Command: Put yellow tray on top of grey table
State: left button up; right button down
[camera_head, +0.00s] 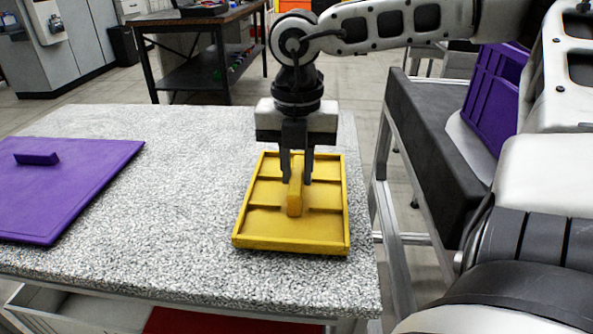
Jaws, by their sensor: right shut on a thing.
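The yellow tray (265,222) has raised rims, compartments and a central upright handle. It is at the right end of the speckled grey table (180,200), over its top. I cannot tell whether it rests on the surface or is held just above it. My right gripper (297,181) comes down from above and is shut on the tray's handle, one finger on each side. My left gripper is not in view.
A purple panel with a small handle (70,185) lies on the table's left side. A dark cart (430,130) with another purple tray (492,95) stands at the right. The table's middle is clear. A dark workbench (200,22) is behind.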

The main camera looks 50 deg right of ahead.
aim_at(297, 173)
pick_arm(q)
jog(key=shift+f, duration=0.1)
pick_arm(e)
jog(key=shift+f, duration=0.2)
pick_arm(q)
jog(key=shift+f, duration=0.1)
pick_arm(e)
jog(key=shift+f, duration=0.1)
jog(key=c, duration=1.3)
grip_release()
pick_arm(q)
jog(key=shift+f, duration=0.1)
pick_arm(e)
jog(key=shift+r, duration=0.2)
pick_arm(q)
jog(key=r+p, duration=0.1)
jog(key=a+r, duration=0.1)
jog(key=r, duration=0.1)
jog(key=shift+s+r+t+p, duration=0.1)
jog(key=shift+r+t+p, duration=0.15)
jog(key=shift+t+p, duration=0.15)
pick_arm(e)
notch_tip(297, 173, up, 12)
